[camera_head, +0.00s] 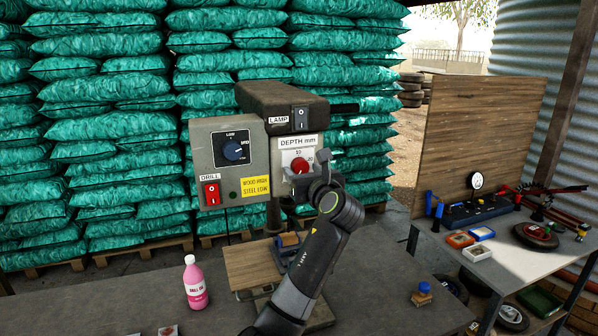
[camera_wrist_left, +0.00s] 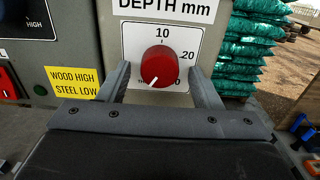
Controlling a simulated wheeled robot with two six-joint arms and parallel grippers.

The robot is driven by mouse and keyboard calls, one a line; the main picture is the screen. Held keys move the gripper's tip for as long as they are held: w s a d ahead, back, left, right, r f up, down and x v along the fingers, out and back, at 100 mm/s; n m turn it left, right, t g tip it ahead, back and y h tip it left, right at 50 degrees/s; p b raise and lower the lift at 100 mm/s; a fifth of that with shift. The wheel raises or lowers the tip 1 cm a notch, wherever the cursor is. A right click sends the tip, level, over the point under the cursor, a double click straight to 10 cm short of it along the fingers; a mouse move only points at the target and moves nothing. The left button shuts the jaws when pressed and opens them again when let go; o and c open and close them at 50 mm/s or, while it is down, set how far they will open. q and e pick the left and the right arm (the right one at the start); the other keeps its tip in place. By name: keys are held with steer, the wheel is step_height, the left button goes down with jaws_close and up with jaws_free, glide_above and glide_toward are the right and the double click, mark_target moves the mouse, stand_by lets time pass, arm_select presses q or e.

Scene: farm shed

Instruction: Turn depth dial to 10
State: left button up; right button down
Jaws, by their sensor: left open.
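The red depth dial (camera_head: 299,165) sits on the white DEPTH mm plate (camera_head: 312,143) on the drill press front. In the left wrist view the dial (camera_wrist_left: 160,66) shows a white pointer mark aimed to the lower left. The 10 is at the top and the 20 at the right; the lower labels are partly hidden. My left gripper (camera_head: 316,178) is in front of the dial. In the wrist view its two fingers stand open, one on each side of the dial, with gaps visible; contact is not seen. My right gripper is out of view.
Left of the dial are a speed knob (camera_head: 235,150), a red drill switch (camera_head: 211,193) and a yellow label (camera_head: 256,187). A lamp switch (camera_head: 300,118) is above. A pink oil bottle (camera_head: 195,284) stands on the bench. A side table (camera_head: 520,262) holds tools at right.

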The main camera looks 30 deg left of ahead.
arm_select(q)
steer(key=shift+s+r, duration=0.1)
steer(key=c, duration=1)
